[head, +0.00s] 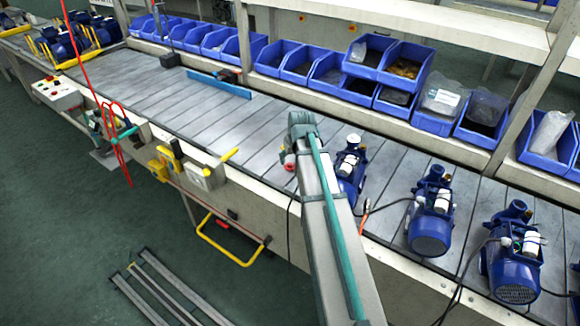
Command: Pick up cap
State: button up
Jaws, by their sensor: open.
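A small white piece that looks like a cap (353,139) sits on top of the blue pump (351,184) nearest my arm, on the conveyor. My arm stands in front of this pump's left side and hides part of it. The fingers of my gripper do not show; they seem to be hidden behind my arm. A small red and white part (289,162) shows just left of my arm; I cannot tell what it belongs to.
Two more blue pumps, a middle one (432,212) and a right one (514,255), stand on the conveyor (180,108) with cables. Blue bins (242,48) line its far side under a shelf (410,20). The belt left of my arm is mostly clear.

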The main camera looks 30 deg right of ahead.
aim_at(290, 164)
jog(key=shift+p+x, duration=0.7)
jog(key=shift+x, duration=1.75)
jog(key=shift+s, duration=0.1)
jog(key=c, duration=0.5)
